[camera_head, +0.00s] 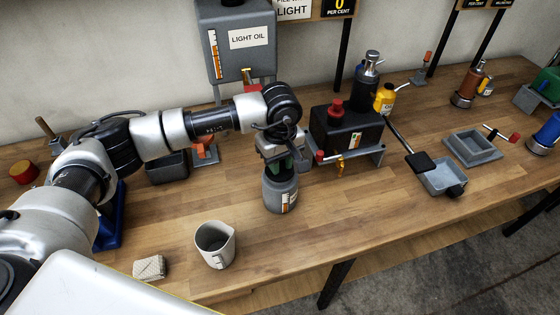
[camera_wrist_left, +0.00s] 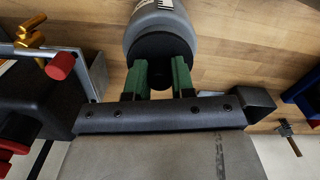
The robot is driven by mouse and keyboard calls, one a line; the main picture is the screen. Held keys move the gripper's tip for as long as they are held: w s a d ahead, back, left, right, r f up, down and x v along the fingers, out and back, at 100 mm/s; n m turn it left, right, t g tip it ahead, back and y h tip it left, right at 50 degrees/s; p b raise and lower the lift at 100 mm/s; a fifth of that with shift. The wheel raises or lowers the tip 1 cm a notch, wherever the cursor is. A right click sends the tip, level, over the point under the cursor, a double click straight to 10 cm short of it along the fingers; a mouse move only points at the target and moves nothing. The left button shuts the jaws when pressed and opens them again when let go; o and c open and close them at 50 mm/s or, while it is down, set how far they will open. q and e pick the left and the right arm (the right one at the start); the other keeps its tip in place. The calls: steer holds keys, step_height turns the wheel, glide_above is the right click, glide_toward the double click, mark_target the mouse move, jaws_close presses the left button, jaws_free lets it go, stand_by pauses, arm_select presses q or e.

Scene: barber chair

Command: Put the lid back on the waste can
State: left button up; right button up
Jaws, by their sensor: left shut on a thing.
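A grey can (camera_head: 281,193) with a white and orange scale label stands upright near the middle of the wooden bench. I take it to be the waste can. My left gripper (camera_head: 276,165) points down at its top with green fingers. In the left wrist view, the gripper (camera_wrist_left: 159,70) is shut on the black lid (camera_wrist_left: 162,48) at the end of the grey can (camera_wrist_left: 160,17). The lid appears to be at the can's mouth, but I cannot tell whether it is fully seated. The fingers partly hide the lid. My right gripper is not in view.
A grey measuring jug (camera_head: 215,246) and a small patterned block (camera_head: 149,267) are in front. A black box with a red knob (camera_head: 345,133) stands close to the right. A light oil tank (camera_head: 236,45) is behind. Bare bench lies right of the jug.

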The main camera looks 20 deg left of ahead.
arm_select(q)
steer(key=o, duration=1.4)
steer(key=shift+o, duration=0.2)
steer(key=shift+r, duration=0.15)
steer(key=shift+r+p, duration=1.2)
steer(key=shift+r, duration=2.15)
jaws_close()
